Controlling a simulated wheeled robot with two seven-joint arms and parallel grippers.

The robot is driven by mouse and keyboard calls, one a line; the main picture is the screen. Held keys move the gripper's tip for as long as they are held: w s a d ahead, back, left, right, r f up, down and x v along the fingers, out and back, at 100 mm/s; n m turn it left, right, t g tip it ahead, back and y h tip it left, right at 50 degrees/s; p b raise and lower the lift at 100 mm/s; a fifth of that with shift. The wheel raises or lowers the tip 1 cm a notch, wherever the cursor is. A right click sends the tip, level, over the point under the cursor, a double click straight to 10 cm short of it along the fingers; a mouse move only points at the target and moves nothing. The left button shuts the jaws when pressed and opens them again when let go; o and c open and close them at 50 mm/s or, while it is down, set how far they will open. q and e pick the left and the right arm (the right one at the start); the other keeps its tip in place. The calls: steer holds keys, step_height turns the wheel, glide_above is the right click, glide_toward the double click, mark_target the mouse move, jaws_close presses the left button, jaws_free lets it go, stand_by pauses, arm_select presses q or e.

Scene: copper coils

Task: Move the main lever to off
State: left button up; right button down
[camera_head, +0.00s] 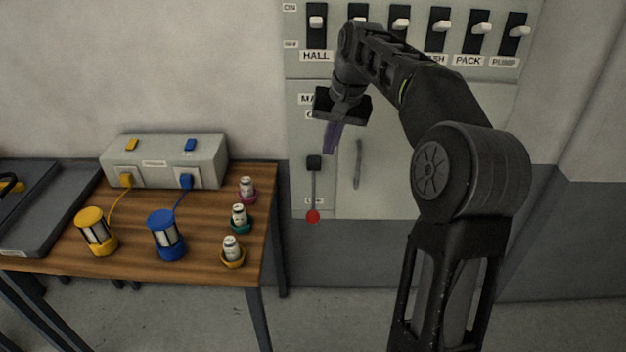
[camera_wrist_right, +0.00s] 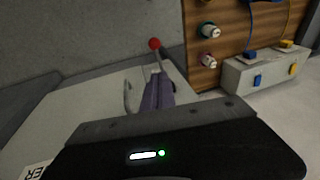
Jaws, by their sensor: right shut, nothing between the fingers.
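The main lever is on the wall panel below the "MA…" label, whose rest is hidden by my gripper. It has a black pivot block (camera_head: 314,162) and a thin rod hanging down to a red knob (camera_head: 313,216). The red knob (camera_wrist_right: 154,43) also shows beyond my fingers in the right wrist view. My right gripper (camera_head: 331,140) is shut and empty, pointing down in front of the panel, above and slightly right of the pivot block. Its purple-grey fingers (camera_wrist_right: 156,92) are together in the wrist view. The fingers look apart from the knob. My left gripper is not in view.
A row of breaker switches (camera_head: 439,38) lines the upper panel. A grey handle (camera_head: 358,164) stands right of the lever. A wooden table (camera_head: 130,238) at left holds a grey box (camera_head: 163,160), yellow and blue coils, and several small bottles. A grey tray (camera_head: 50,215) is far left.

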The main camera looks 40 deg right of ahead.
steer(key=p, duration=0.2)
glide_toward(314, 204)
steer(key=shift+w+a+f, duration=0.45)
steer(key=shift+w+f, duration=0.05)
steer(key=shift+f, duration=0.05)
steer(key=shift+f+b, duration=0.4)
steer(key=shift+b, duration=0.45)
step_height(314, 204, down, 3)
steer(key=t+h+b, duration=0.1)
steer(key=t+b, duration=0.1)
steer(key=b, duration=0.6)
steer(key=shift+f+h, duration=0.1)
steer(key=shift+h, duration=0.3)
steer(key=shift+w+d+f+b, duration=0.1)
steer(key=shift+w+f+b, duration=0.05)
steer(key=shift+f+b, duration=0.4)
steer(key=shift+f, duration=0.25)
steer(key=shift+f, duration=0.1)
